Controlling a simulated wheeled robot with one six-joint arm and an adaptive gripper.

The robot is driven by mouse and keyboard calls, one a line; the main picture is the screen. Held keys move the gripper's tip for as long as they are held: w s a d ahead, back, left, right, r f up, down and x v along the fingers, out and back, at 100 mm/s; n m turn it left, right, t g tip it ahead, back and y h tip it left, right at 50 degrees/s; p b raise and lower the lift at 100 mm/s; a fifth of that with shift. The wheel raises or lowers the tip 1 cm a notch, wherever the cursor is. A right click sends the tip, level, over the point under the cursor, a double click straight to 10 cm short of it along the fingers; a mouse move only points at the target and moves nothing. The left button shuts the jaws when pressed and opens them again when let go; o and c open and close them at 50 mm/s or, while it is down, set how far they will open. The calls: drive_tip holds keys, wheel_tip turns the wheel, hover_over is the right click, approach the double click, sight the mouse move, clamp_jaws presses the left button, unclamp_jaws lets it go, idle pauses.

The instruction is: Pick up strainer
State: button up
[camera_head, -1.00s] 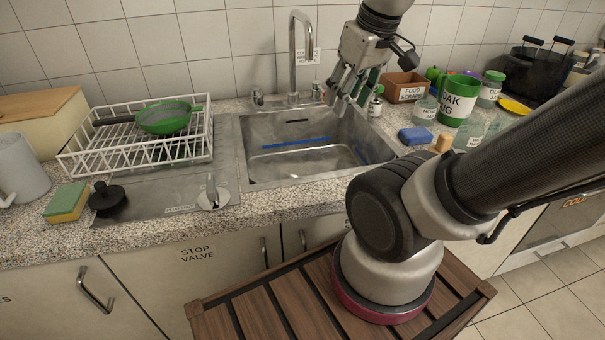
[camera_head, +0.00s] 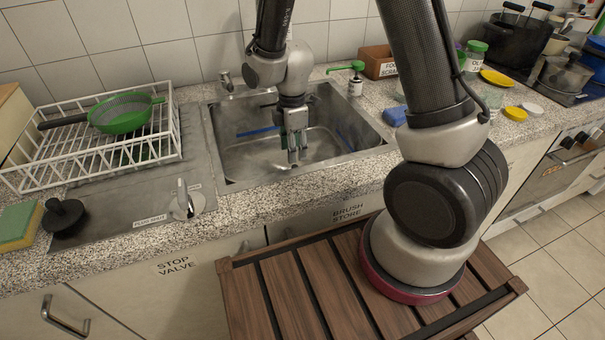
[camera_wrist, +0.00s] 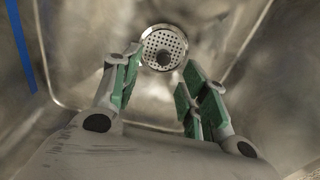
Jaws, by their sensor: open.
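A round metal sink strainer (camera_wrist: 158,42), full of small holes and with a dark knob, sits on the sink floor in the wrist view. In the head view it is hidden. My gripper (camera_head: 295,157) points down inside the sink (camera_head: 240,152). In the wrist view its green-padded fingers (camera_wrist: 164,66) are open and empty, with the strainer showing between and beyond their tips. I cannot tell how far above it they are. A green bowl-shaped sieve (camera_head: 121,122) with a dark handle lies in the white dish rack, away from my gripper.
The white dish rack (camera_head: 160,152) is left of the sink. A black plunger (camera_head: 64,215) and sponge (camera_head: 18,225) lie front left. A soap pump (camera_head: 355,78) and a blue sponge (camera_head: 395,116) stand right of it.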

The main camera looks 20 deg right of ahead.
sight(295, 166)
drive_tip(key=f, duration=0.7)
drive_tip(key=shift+s+f, duration=0.1)
drive_tip(key=shift+s, duration=0.15)
clamp_jaws()
